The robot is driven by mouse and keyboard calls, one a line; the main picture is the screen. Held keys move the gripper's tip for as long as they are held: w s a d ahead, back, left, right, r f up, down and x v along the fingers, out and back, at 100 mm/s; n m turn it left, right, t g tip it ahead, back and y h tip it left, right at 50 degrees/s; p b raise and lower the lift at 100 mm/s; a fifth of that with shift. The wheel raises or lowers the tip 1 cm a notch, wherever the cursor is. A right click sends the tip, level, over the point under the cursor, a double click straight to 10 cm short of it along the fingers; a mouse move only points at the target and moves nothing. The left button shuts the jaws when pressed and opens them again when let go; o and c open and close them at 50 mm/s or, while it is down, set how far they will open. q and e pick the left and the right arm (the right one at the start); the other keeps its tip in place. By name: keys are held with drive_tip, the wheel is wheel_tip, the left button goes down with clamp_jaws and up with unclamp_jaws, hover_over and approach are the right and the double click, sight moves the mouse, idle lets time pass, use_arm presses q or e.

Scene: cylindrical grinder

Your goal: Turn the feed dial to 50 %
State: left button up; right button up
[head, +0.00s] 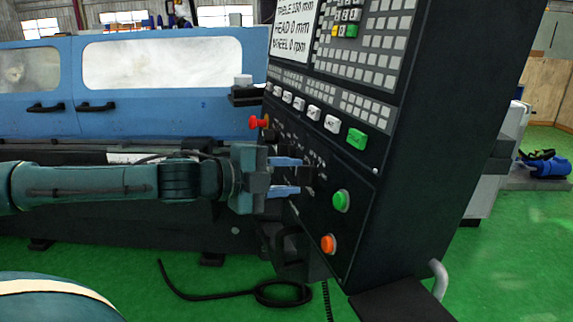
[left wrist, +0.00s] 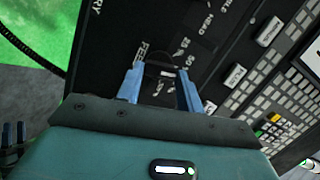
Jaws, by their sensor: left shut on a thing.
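The feed dial (left wrist: 160,72) is a dark knob on the black control panel (head: 400,190), beside the printed word FEED in the left wrist view. My left gripper (head: 303,175) reaches the panel from the left, and its two blue fingers sit on either side of the dial. They also show in the left wrist view (left wrist: 158,85), shut on the dial. Scale numbers show by the fingertips, but the dial's pointer and setting cannot be read. At the lower left edge of the left wrist view, a small pair of blue fingers (left wrist: 13,133) looks like my right gripper.
A red knob (head: 259,122) is up and left of the gripper. A green button (head: 341,200) and an orange button (head: 328,243) lie to its right. A row of white keys (head: 299,103) runs above. The blue machine (head: 180,90) stands behind.

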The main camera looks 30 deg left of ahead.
use_arm(q)
drive_tip(key=shift+r+n+p, duration=0.1)
drive_tip(key=shift+n+p, duration=0.2)
idle(0.4)
drive_tip(key=o, duration=1)
